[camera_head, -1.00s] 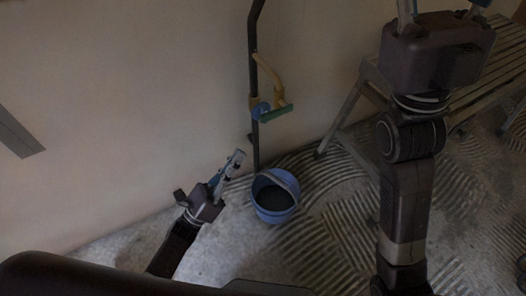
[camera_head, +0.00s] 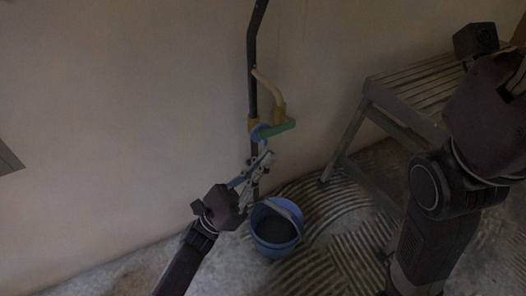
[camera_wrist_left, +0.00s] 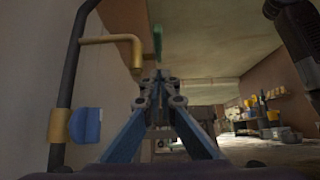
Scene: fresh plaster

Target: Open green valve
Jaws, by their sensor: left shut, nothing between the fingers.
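The green handle also shows in the left wrist view (camera_wrist_left: 157,42), above and beyond the fingertips. My left gripper (camera_head: 267,157) is shut and empty. In the head view it lies just below the handle; a small gap seems to separate them. My right gripper is at the right edge of the head view, its fingers mostly cut off.
A blue bucket (camera_head: 276,228) stands on the floor below the valve. The dark pipe (camera_head: 253,60) runs up the pale wall. A slatted bench (camera_head: 415,92) stands to the right.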

